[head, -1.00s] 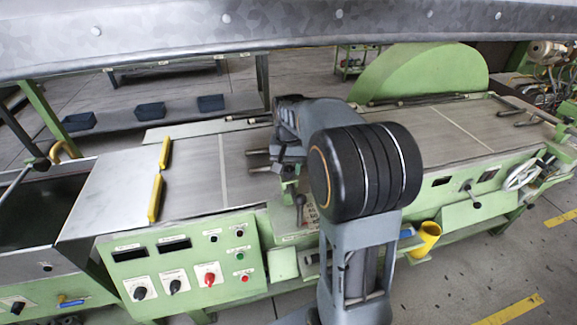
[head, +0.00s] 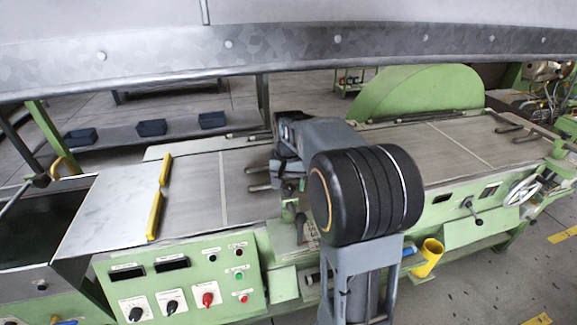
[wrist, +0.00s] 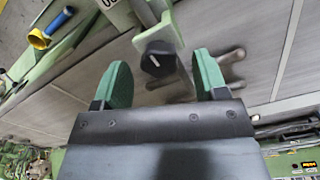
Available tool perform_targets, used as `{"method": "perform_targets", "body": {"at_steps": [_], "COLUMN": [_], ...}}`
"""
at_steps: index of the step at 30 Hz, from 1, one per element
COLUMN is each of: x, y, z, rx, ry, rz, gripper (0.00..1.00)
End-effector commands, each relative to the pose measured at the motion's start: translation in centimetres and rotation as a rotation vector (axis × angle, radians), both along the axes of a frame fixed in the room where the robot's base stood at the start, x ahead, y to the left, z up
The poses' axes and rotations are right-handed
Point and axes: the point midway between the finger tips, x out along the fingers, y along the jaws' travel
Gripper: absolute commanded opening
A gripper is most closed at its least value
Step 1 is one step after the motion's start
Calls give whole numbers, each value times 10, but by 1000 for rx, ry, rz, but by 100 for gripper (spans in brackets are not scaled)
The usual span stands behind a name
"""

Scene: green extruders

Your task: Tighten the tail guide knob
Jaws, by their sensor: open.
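My gripper (wrist: 161,66) is open, with one green-padded finger to the left of the knob and one to the right. I see gaps on both sides, and the fingers do not visibly touch it. How far the knob lies beyond the fingertips is hard to tell. In the head view my arm covers most of this spot, and I cannot make out the knob there.
Metal rods (head: 262,178) lie over the grey bed (head: 195,190) near my gripper. A black-handled lever (head: 301,225) stands at the machine's front edge. A control panel (head: 185,278) is at the lower left, a yellow cup (head: 428,256) at the right.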

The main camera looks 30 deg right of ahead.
Motion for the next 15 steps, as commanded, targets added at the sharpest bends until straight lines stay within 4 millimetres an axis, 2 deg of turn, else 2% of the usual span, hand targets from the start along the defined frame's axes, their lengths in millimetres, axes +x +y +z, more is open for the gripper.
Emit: {"method": "perform_targets", "body": {"at_steps": [15], "x": [0], "y": [0], "z": [99], "rx": [-1], "ry": [-3], "rz": [0], "gripper": [66]}}
